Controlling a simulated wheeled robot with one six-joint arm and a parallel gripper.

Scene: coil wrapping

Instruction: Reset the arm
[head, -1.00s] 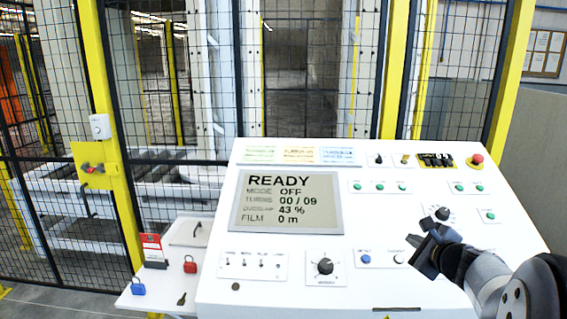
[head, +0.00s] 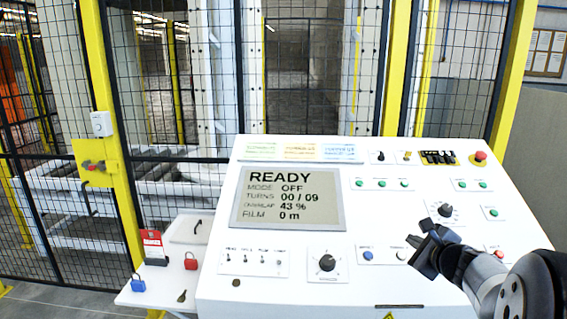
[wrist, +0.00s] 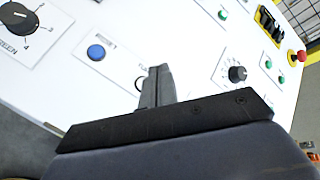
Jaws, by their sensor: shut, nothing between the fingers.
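My gripper (head: 418,257) is over the right part of a white control panel (head: 215,290), its fingers shut and empty. In the wrist view my gripper (wrist: 157,82) shows its fingers together in front of the panel face, between a blue button (wrist: 96,52) and a black knob (wrist: 237,73). It partly covers a small control and its label there. I cannot tell how far the fingertips are from the panel. The screen (head: 291,198) reads READY, mode OFF, turns 00 / 09, overlap 43 %, film 0 m.
A red emergency button (head: 480,157) sits at the panel's top right. A mesh fence (head: 310,70) with yellow posts stands behind the panel.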

